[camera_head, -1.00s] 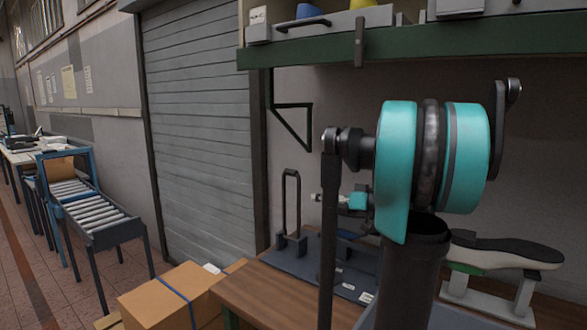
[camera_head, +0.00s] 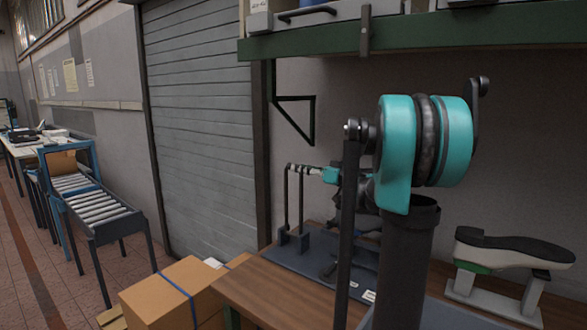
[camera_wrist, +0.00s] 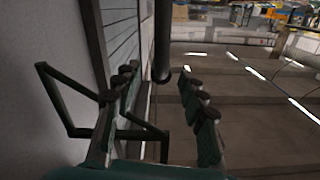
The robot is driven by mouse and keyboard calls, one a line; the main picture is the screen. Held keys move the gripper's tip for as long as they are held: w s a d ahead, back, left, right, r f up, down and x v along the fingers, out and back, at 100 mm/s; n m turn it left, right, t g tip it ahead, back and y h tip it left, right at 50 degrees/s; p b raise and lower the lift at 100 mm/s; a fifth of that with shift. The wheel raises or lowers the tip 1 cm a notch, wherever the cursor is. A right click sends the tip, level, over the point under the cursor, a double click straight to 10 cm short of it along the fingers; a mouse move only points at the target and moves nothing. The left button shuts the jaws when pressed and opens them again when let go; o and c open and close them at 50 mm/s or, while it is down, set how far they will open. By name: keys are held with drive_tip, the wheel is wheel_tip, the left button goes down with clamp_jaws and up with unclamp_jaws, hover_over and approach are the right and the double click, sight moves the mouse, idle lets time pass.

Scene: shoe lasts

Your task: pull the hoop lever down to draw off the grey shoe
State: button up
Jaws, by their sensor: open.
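The hoop lever (camera_head: 286,205) is a dark upright hoop at the left end of a blue-grey base plate (camera_head: 312,262) on the bench. My gripper (camera_head: 302,169) is at the hoop's top in the head view, so the crossbar is partly hidden. In the wrist view my gripper (camera_wrist: 160,80) is open. A dark round bar (camera_wrist: 162,40), seemingly part of the hoop, shows between the finger lines; contact cannot be told. The grey shoe (camera_head: 510,257) sits sole up on a pale stand at the right, with a black sole and light grey side.
The wooden bench (camera_head: 262,290) carries the fixture. A green shelf (camera_head: 420,32) with bins hangs above, with a dark wall bracket (camera_head: 312,120) below it. Cardboard boxes (camera_head: 175,290) stand at the left. My own arm hides the middle of the bench.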

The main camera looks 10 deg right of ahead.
drive_tip(key=shift+x, duration=2.1)
clamp_jaws()
